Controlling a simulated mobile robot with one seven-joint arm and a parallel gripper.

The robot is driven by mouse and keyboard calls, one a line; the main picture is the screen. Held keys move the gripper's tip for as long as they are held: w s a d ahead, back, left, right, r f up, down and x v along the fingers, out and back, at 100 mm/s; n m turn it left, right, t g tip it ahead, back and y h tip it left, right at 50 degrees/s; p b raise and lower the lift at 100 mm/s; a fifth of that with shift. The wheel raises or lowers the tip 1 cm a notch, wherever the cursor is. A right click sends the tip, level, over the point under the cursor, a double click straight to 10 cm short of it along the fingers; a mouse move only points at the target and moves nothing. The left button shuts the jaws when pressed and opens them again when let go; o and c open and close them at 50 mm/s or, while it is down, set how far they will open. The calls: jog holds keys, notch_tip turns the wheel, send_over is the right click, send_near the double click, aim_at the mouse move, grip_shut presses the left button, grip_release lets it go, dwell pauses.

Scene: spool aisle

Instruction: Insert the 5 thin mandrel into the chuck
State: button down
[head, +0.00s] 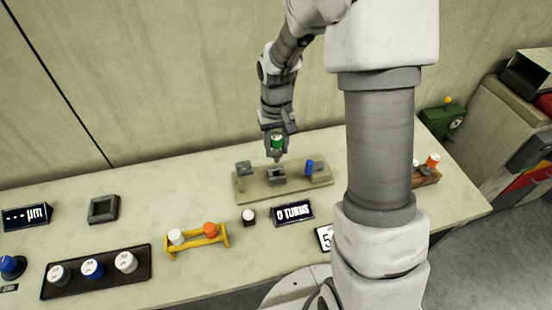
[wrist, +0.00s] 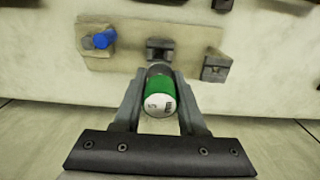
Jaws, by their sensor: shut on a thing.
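My gripper (wrist: 158,110) is shut on a green cylinder with a white printed end, likely the thin mandrel (wrist: 160,95). In the head view the mandrel (head: 277,140) is held upright above a tan board (head: 245,192). A grey notched block (head: 277,176), perhaps the chuck, stands at the board's middle, just under the gripper. In the wrist view this block (wrist: 159,48) lies just beyond the mandrel. I cannot tell whether the mandrel's lower end touches it. Another grey block (head: 243,167) is at the board's left, and a blue cylinder (head: 309,167) at its right.
A "0 TURNS" sign (head: 293,213) and a small white-topped piece (head: 248,216) stand before the board. A yellow rack (head: 196,243) holds white and orange cylinders. A black tray (head: 95,279) holds three capped pieces. My column hides part of the table's right side.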

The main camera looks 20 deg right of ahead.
aim_at(276, 161)
jog(key=shift+w+f+b, duration=0.1)
jog(key=shift+f+b, duration=0.3)
jog(key=shift+f, duration=0.2)
jog(key=shift+f+b, duration=1.15)
jog(key=shift+f, duration=0.5)
jog(key=shift+f, duration=0.15)
jog(key=shift+f+b, duration=1.25)
jog(key=shift+f, duration=0.25)
jog(key=shift+c, duration=2)
grip_release()
notch_tip(276, 161, up, 17)
jog(key=shift+f+p, duration=0.1)
jog(key=shift+p, duration=1.05)
jog(key=shift+r, duration=0.3)
